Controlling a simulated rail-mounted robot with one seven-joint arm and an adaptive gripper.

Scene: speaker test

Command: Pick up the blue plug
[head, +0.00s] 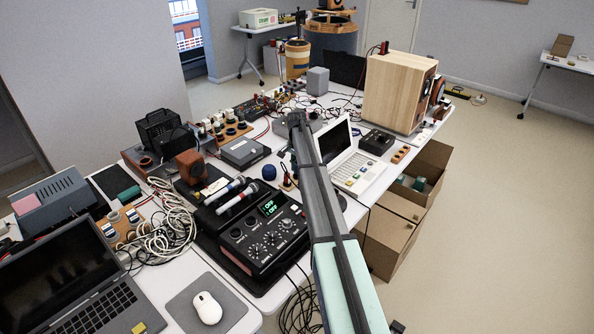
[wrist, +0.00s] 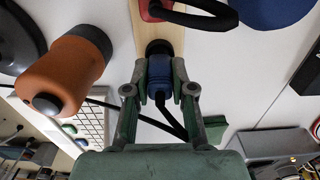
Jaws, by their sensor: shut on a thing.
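The blue plug (wrist: 159,78) shows in the wrist view, between the two fingers of my gripper (wrist: 160,91). The fingers are shut on its sides. A black ring sits at the plug's far end, over a light wooden strip (wrist: 150,32). I cannot tell whether the plug is seated there or lifted clear. A black cable runs near the plug's lower end. In the head view my arm reaches over the table, and the plug cannot be made out there.
In the wrist view, an orange, dark-capped thing (wrist: 66,76) is left of my gripper, and a red part with a black loop (wrist: 155,10) lies beyond the plug. In the head view, a white laptop (head: 352,170), black mixer (head: 262,240) and wooden speaker (head: 395,92) crowd the table.

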